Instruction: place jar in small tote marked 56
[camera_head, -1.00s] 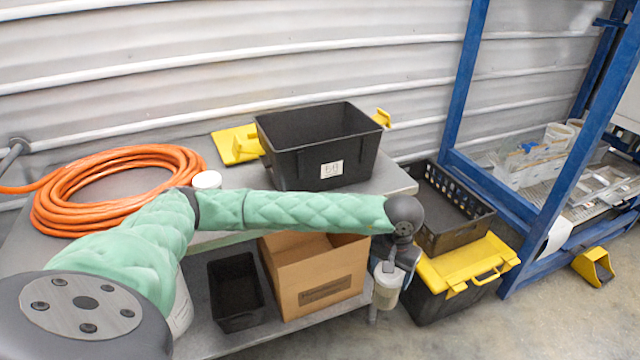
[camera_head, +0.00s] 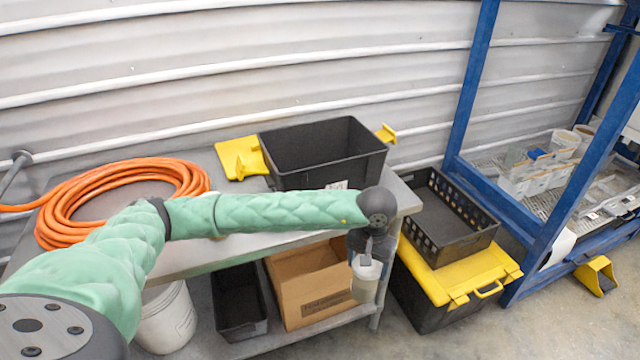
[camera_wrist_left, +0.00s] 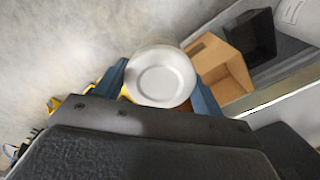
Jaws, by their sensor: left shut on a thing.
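The jar (camera_head: 366,280) is whitish with a pale lid and hangs upright below my left wrist, in front of the table's right end. My left gripper (camera_head: 368,258) is shut on it. In the left wrist view the jar's round lid (camera_wrist_left: 161,78) sits between the two blue fingers of the gripper (camera_wrist_left: 163,88). A black tote (camera_head: 322,155) with yellow flaps stands on the table behind my left arm. Its white label (camera_head: 337,185) is mostly hidden by the arm, so its number cannot be read now. My right gripper is not in view.
An orange hose (camera_head: 120,170) lies coiled on the table (camera_head: 215,252). A cardboard box (camera_head: 305,290) and a small black bin (camera_head: 238,300) stand on the lower shelf. A black crate (camera_head: 450,220) rests on a yellow-lidded tote (camera_head: 470,275) at right. A blue frame (camera_head: 560,200) stands further right.

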